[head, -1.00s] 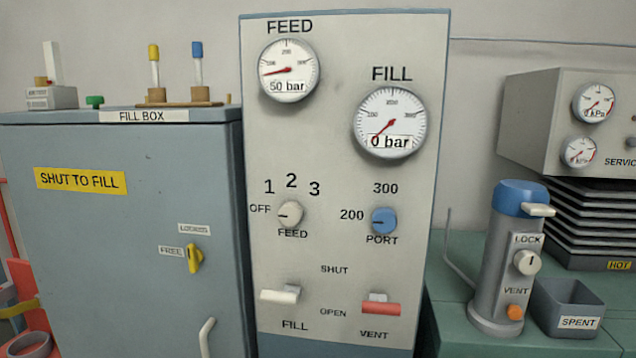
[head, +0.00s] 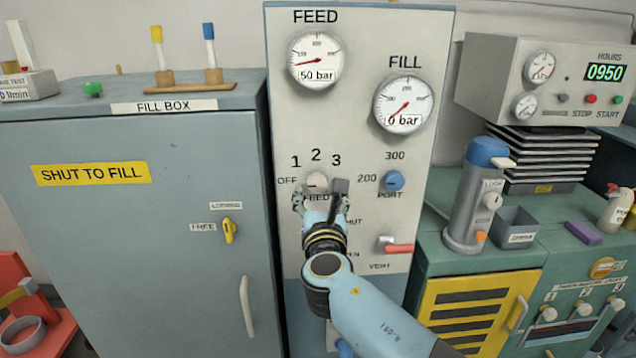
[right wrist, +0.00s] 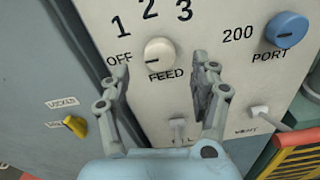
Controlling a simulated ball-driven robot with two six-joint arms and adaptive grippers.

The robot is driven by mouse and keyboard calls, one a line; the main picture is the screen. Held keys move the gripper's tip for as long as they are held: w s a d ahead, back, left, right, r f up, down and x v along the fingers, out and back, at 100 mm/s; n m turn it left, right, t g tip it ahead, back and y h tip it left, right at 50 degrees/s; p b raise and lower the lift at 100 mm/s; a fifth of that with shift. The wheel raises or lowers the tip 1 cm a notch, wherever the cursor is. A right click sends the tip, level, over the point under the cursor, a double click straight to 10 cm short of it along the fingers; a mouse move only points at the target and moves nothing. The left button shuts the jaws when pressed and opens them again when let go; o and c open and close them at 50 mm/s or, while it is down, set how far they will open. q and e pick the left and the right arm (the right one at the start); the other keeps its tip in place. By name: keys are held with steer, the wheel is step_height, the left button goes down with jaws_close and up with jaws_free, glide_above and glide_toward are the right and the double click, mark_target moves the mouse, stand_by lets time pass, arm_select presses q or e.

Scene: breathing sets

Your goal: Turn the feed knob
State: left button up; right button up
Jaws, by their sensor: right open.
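The feed knob (head: 316,181) is a round cream dial on the grey panel (head: 350,130), with OFF, 1, 2 and 3 marked around it. Its dark mark points left, towards OFF, and it shows in the right wrist view too (right wrist: 160,52). My right gripper (head: 322,188) is open in front of the panel. In the right wrist view its two fingertips (right wrist: 165,72) stand apart on either side of the knob's lower part, with nothing between them that I can see held. Whether they touch the panel is unclear. My left gripper is not in view.
The blue port knob (head: 392,181) is right of the feed knob. The red vent lever (head: 398,248) is lower right, and the cream fill lever (right wrist: 178,128) lies below, between my fingers. The fill box (head: 150,220) stands left. The feed gauge (head: 316,61) reads 50 bar.

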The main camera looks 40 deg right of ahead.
mark_target(317, 185)
steer(key=x, duration=0.3)
steer(key=shift+w+d, duration=0.15)
steer(key=shift+w, duration=0.2)
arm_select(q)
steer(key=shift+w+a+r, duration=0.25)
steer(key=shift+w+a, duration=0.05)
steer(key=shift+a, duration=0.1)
arm_select(e)
steer(key=shift+w+d, duration=0.2)
steer(key=c, duration=1.2)
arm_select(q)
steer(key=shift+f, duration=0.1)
arm_select(e)
steer(key=shift+f, duration=0.1)
